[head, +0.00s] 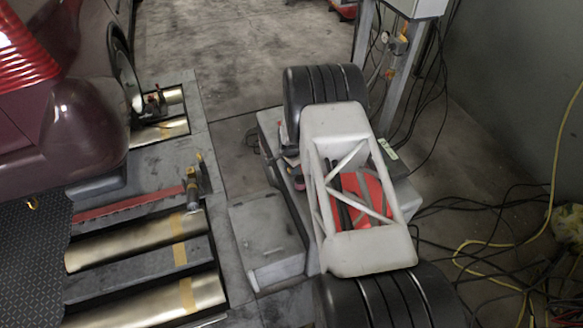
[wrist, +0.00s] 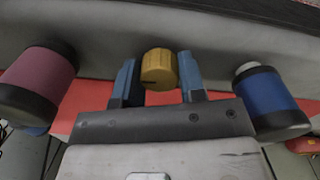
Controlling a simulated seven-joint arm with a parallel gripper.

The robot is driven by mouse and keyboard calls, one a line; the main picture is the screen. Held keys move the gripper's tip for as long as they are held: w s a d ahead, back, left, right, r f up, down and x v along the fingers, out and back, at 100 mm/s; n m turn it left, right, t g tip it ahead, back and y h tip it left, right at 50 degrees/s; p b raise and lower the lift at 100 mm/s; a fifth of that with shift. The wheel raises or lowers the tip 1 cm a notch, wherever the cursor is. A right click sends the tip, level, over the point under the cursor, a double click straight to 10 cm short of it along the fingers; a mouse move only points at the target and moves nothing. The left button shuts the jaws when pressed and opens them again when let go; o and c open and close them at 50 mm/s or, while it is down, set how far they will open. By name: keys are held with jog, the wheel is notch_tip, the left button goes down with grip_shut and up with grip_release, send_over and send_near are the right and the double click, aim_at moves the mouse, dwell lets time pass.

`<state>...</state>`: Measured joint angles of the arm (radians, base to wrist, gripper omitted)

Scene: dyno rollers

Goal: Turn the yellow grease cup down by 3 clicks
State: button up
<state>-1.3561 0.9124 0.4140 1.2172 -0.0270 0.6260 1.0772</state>
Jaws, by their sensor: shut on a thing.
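The yellow grease cup (wrist: 157,66), a ribbed round cap, is in the upper middle of the wrist view, against a grey surface. My gripper (wrist: 159,76) has its two blue fingers on either side of it, shut on the cup. A dark mark shows on the cup's near face. In the head view, I cannot make out the yellow cup or my gripper; my white arm link covers much of the middle.
A pink cup with dark ends (wrist: 38,85) stands left of my gripper, and a blue one (wrist: 268,98) stands right. A red surface (wrist: 92,92) lies beneath. In the head view, a dark red car (head: 60,130) and brass rollers (head: 140,240) are at left, loose cables (head: 490,250) at right.

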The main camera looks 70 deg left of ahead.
dwell(0.4)
jog(key=o, duration=0.9)
jog(key=shift+a+r, duration=0.1)
jog(key=shift+r, duration=3.8)
